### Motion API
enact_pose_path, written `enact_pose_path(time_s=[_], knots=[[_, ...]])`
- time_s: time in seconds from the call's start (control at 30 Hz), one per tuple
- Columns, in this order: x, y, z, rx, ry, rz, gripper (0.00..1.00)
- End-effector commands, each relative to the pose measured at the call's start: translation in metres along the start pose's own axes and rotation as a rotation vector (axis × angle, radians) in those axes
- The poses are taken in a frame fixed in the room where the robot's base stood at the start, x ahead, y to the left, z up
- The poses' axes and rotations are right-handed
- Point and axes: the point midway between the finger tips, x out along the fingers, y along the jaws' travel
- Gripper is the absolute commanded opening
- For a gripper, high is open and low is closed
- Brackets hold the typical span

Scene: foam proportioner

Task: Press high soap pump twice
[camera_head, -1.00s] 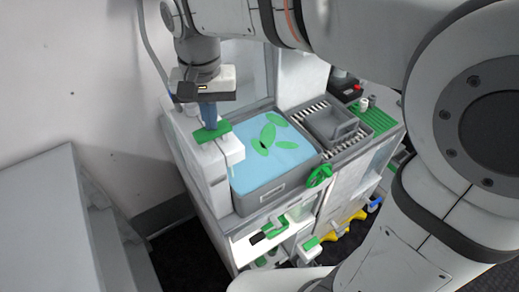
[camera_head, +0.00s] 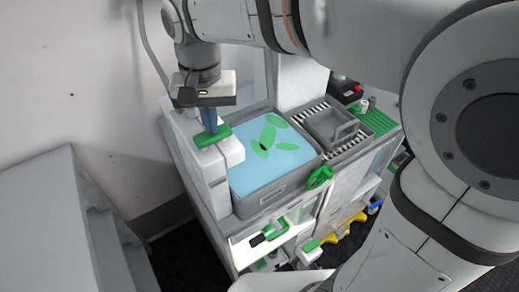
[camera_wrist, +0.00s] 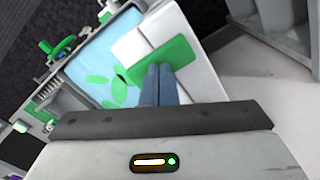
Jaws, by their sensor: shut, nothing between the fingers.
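The soap pump's green top (camera_head: 212,137) sits on a white housing (camera_head: 212,165) at the left side of the blue basin. My gripper (camera_head: 208,125) points down over it, with its blue fingers closed together and empty. In the wrist view the fingertips (camera_wrist: 158,70) meet the green pump top (camera_wrist: 172,56) and appear to touch it, though a small gap cannot be ruled out. The white housing (camera_wrist: 195,80) shows around the green top there. The fingers hide part of the top.
The basin (camera_head: 270,192) with blue surface and green leaf shapes lies right of the pump. A grey tray (camera_head: 330,125) and a green ribbed mat (camera_head: 375,118) stand farther right. A green knob (camera_head: 319,178) sticks out at the front. A wall stands close at left.

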Motion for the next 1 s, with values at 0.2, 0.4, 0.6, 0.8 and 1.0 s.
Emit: enact_pose_path(time_s=[0.2,0.4,0.6,0.8,1.0], knots=[[-0.016,0.0,0.001,0.0,-0.002,0.002,0.0],[-0.028,0.0,0.0,0.0,-0.001,0.001,0.0],[-0.032,0.0,0.0,0.0,-0.001,0.0,0.0],[-0.032,0.0,0.0,-0.001,0.0,0.0,0.0],[-0.032,0.0,0.0,-0.001,0.0,0.0,0.0]])
